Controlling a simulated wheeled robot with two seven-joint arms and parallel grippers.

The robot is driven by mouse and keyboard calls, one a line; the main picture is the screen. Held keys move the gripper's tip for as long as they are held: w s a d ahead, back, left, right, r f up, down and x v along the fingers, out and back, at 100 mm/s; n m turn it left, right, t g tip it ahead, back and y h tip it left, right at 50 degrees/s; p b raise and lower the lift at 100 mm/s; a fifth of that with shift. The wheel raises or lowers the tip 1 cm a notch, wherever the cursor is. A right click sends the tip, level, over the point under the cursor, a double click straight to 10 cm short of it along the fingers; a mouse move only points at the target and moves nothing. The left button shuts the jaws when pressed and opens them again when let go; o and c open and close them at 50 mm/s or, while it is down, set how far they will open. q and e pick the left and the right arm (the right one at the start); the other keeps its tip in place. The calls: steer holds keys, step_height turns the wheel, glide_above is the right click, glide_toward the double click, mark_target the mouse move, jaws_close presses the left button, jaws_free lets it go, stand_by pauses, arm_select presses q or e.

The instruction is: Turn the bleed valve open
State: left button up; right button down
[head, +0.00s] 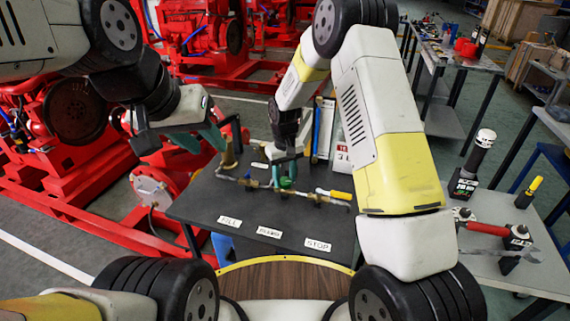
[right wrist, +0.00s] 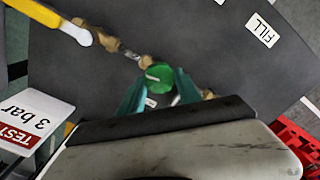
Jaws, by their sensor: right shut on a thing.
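The bleed valve shows as a round green knob (head: 286,183) on a brass pipe run across the dark bench; it also shows in the right wrist view (right wrist: 158,76). My right gripper (head: 283,175) reaches down to it from behind, its teal fingers (right wrist: 158,92) shut on either side of the green knob. The fingers hide part of the knob's sides. My left gripper (head: 201,138) hangs over the bench's left side with its teal fingers apart and nothing visible between them. It is close to an upright brass fitting (head: 229,157).
A yellow lever handle (head: 340,195) sits at the pipe's right end. FILL (head: 229,222) and STOP (head: 318,244) labels lie along the front of the dark bench (head: 205,205). A "3 bar" sign (right wrist: 35,120) stands behind. Red machinery (head: 60,190) is at left, a tool-laden table (head: 490,245) at right.

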mark_target(285, 180)
steer(key=shift+n, duration=1.1)
steer(key=shift+r, duration=0.1)
steer(key=c, duration=0.8)
jaws_free()
steer(key=shift+c, duration=0.2)
step_height(285, 180, up, 8)
steer(key=shift+f, duration=0.15)
